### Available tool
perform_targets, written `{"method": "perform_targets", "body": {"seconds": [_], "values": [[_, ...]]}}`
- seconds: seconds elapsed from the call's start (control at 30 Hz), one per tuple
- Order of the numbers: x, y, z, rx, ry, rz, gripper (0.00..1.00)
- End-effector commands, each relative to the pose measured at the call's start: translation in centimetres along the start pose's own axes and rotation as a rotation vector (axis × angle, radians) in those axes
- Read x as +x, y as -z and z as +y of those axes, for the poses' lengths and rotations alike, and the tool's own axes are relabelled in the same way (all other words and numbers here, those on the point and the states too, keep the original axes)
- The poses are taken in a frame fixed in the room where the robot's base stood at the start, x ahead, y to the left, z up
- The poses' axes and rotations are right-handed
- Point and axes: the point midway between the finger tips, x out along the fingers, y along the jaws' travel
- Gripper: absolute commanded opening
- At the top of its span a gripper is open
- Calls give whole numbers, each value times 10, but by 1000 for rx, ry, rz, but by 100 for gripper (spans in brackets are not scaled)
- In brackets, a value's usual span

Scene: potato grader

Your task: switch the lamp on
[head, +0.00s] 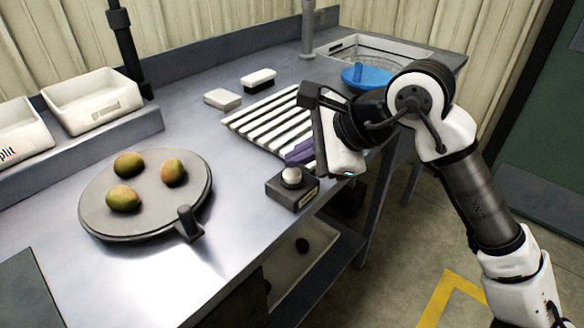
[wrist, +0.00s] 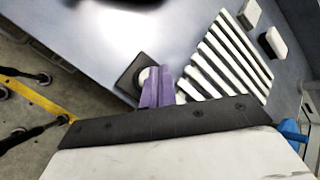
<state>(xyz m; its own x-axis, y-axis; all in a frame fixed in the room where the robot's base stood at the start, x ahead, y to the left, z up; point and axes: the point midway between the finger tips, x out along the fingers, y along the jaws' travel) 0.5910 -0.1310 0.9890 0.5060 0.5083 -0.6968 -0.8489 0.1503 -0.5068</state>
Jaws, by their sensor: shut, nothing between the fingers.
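A small dark box with a white round knob (head: 291,177) sits near the table's front edge, and it looks like a switch. A label is on its front face. In the wrist view the knob (wrist: 146,77) shows just left of my fingertips and is partly covered by them. My gripper (head: 294,157) has purple fingers, shut and empty, and is just behind and right of the box in the head view. In the wrist view the closed fingers (wrist: 156,88) point at the box. I cannot tell whether they touch the knob. No lamp head is clearly visible.
A round grey plate (head: 100,190) with three potatoes and a handle stands left of the box. A white slatted rack (head: 262,118) lies behind my gripper. Two small blocks, a blue lidded item (head: 366,78), white bins (head: 92,100) and a black post (head: 127,50) stand farther back.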

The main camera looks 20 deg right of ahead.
Motion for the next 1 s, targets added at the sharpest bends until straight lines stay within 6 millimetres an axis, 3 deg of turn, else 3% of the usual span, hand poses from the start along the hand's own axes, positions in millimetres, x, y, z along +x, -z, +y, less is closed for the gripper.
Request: {"method": "perform_targets", "body": {"seconds": [0.5,1.0], "values": [[-36,-27,-26,-1,0,0,0],[-36,-26,-26,-1,0,-1,0]]}}
